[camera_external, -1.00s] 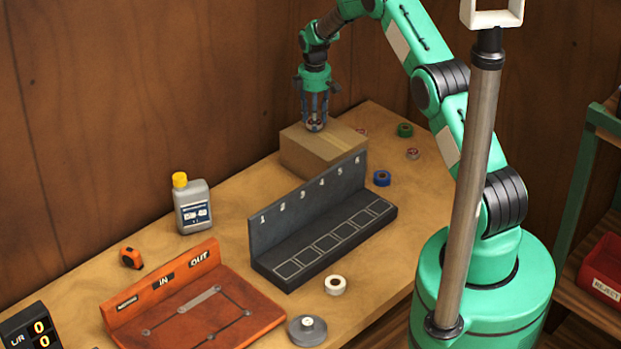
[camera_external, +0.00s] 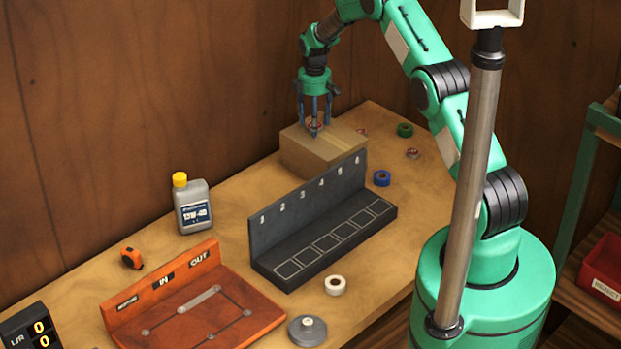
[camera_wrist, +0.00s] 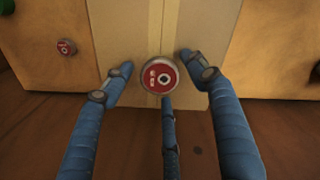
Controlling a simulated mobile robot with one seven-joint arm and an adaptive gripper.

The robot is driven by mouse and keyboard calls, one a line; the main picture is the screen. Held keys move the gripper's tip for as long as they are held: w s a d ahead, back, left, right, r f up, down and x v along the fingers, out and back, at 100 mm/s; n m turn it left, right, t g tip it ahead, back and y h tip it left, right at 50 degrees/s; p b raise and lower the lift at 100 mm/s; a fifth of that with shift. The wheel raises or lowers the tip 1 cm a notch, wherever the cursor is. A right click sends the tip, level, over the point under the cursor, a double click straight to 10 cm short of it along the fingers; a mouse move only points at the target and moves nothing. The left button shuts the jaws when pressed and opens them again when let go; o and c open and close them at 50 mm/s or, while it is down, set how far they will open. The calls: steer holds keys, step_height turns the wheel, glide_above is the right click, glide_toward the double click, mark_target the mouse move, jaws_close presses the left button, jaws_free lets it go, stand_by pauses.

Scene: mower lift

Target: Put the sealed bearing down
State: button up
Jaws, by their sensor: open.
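The sealed bearing (camera_wrist: 159,77), a small disc with a red face and a dark centre, lies on top of the cardboard box (camera_wrist: 205,40) in the wrist view. My gripper (camera_wrist: 160,82) has its blue fingers spread around the bearing, with gaps at the sides; whether the lower finger touches it I cannot tell. In the external view my gripper (camera_external: 315,128) points down over the box (camera_external: 325,158), and a bit of red from the bearing (camera_external: 315,126) shows between the fingers.
Beside the box lie a green ring (camera_external: 405,130), a blue ring (camera_external: 382,178) and small red-faced discs (camera_external: 413,154). The black numbered rack (camera_external: 325,235) stands in front of the box. An oil bottle (camera_external: 192,205) and an orange tray (camera_external: 190,300) are farther left.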

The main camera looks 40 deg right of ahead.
steer(key=shift+r, duration=0.15)
step_height(320, 180, up, 12)
steer(key=b, duration=0.1)
steer(key=shift+b, duration=0.3)
stand_by(0.3)
steer(key=shift+r, duration=0.1)
stand_by(0.4)
